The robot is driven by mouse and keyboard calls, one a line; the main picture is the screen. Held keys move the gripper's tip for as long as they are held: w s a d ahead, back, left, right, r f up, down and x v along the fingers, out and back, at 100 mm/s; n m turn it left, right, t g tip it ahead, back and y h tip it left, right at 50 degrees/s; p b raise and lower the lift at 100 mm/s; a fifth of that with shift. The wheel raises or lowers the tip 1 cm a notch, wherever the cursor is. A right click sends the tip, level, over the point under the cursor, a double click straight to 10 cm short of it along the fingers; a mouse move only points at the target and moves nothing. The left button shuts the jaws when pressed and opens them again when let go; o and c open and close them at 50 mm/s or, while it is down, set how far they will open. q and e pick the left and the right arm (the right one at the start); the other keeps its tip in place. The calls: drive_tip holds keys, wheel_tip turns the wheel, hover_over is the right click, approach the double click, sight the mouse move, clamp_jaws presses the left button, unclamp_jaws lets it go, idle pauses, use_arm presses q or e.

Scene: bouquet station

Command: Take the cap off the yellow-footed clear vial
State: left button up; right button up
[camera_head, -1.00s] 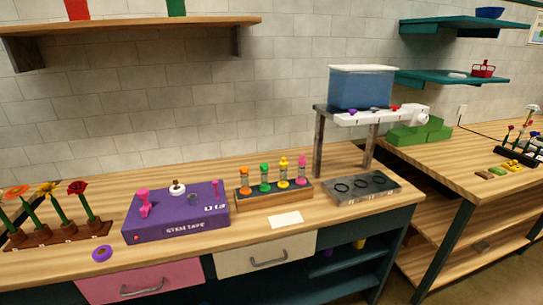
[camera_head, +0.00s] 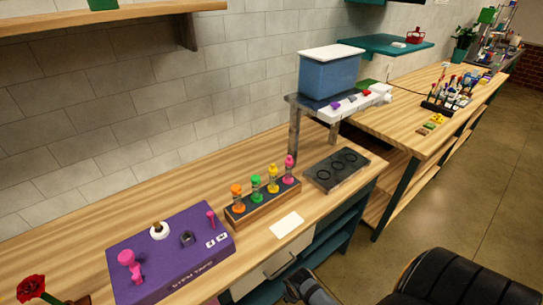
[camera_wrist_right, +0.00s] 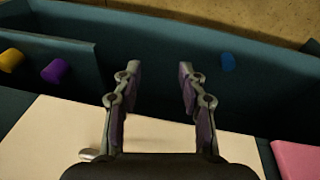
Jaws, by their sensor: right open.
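The yellow-footed clear vial (camera_head: 273,181) stands upright, with its yellow cap on top, in a wooden rack (camera_head: 263,207) in the head view. Orange (camera_head: 237,200), green (camera_head: 256,190) and pink (camera_head: 289,170) vials stand in the same rack, with the yellow one between green and pink. My right gripper (camera_wrist_right: 157,82) is open and empty in the right wrist view, by the bench's drawer front and shelf, with no vial between its fingers. In the head view, a dark part of my arm shows at the bottom edge, below the rack. My left gripper is out of view.
A purple box (camera_head: 172,255) with pink and white fittings stands left of the rack. A dark plate with rings (camera_head: 337,170) lies to its right, beside a raised stand with a blue tub (camera_head: 331,75). A white card (camera_head: 287,225) lies in front.

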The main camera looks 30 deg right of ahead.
drive_tip(key=w+r+n+p, duration=0.4)
drive_tip(key=w+r, duration=0.1)
drive_tip(key=r, duration=1.1)
drive_tip(key=w+r+n+p, duration=0.3)
drive_tip(key=w+r+n, duration=0.1)
drive_tip(key=r, duration=1.2)
drive_tip(key=n+h+b, duration=0.1)
drive_tip(key=n+b, duration=0.3)
drive_tip(key=n, duration=1.1)
approach(273, 165)
drive_tip(key=f, duration=0.2)
drive_tip(key=shift+g, duration=0.4)
drive_tip(key=p+x, duration=0.1)
drive_tip(key=x, duration=0.1)
drive_tip(key=p+x, duration=0.2)
drive_tip(key=w+p+x, duration=0.1)
drive_tip(key=p+x, duration=0.1)
drive_tip(key=shift+d, duration=0.15)
drive_tip(key=shift+w+d+f, duration=0.1)
drive_tip(key=shift+w+f, duration=0.05)
drive_tip(key=shift+f, duration=0.2)
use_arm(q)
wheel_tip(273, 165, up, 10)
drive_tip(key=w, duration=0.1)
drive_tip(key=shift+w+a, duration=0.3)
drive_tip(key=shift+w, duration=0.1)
use_arm(e)
drive_tip(key=c, duration=0.8)
